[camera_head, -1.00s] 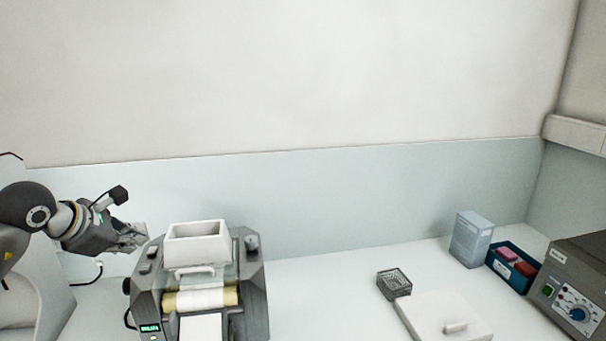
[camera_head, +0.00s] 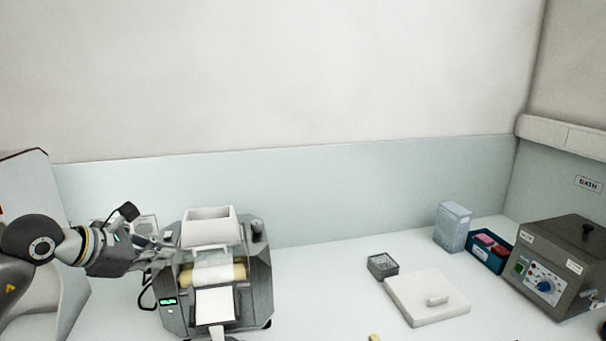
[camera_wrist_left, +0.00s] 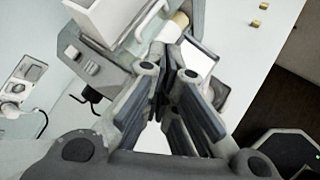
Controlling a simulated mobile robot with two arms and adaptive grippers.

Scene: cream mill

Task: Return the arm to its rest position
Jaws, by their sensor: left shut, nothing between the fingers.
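My left arm comes in from the left in the head view. Its gripper (camera_head: 160,246) is at the left side of the mill (camera_head: 258,280), near its upper left edge. In the left wrist view the fingers of this gripper (camera_wrist_left: 176,78) are together with nothing between them. The mill has a white hopper (camera_head: 208,228) on top, pale rollers below it and a white sloping plate (camera_head: 215,306) in front. The mill also shows behind the fingers in the left wrist view (camera_wrist_left: 92,68). Whether the fingers touch the mill I cannot tell. My right gripper is not in view.
On the white bench stand a small dark mesh basket (camera_head: 382,265), a white slab with a handle (camera_head: 427,298), a pale blue box (camera_head: 452,227), a blue tray with red items (camera_head: 487,256) and a grey bath unit (camera_head: 558,265). Bench between mill and basket is clear.

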